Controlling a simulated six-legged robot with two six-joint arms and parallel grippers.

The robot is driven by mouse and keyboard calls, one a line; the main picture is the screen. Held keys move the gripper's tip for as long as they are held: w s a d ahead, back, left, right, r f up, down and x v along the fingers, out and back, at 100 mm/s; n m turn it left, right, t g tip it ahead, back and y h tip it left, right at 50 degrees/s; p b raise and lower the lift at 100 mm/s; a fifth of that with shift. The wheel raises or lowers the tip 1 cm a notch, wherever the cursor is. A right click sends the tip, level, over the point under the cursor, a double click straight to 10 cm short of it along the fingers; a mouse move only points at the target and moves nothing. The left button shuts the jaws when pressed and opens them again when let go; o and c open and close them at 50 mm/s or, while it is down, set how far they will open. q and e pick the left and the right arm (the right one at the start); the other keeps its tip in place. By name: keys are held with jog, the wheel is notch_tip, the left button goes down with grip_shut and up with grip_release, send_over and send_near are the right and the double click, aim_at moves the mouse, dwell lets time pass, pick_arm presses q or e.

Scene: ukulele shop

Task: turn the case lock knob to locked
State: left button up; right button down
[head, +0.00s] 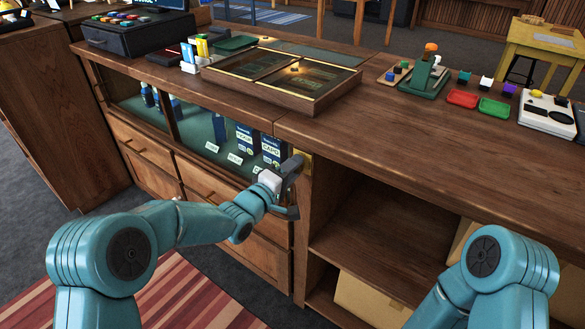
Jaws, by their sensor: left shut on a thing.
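My left gripper (292,183) reaches the front of the wooden counter, at the right end of the glass display case (212,135). It is shut on the case lock knob, which its fingers hide. A bit of a brass-coloured lock plate (305,157) shows just past the fingers on the wooden upright. I cannot tell which way the knob points. My right arm comes in at the lower right, and its gripper is out of view.
The counter top holds a framed glass tray (288,75), a green stand (425,78), a red tray (463,98) and a green tray (494,107). Open shelves with a cardboard box (375,300) lie right of the case. Drawers (215,190) sit below it.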

pick_arm(q)
jog(key=shift+f+n, duration=0.1)
jog(key=shift+n, duration=0.8)
jog(key=o, duration=1)
jog(key=shift+s+a, duration=0.1)
jog(key=v, duration=1.6)
jog(key=shift+s, duration=0.1)
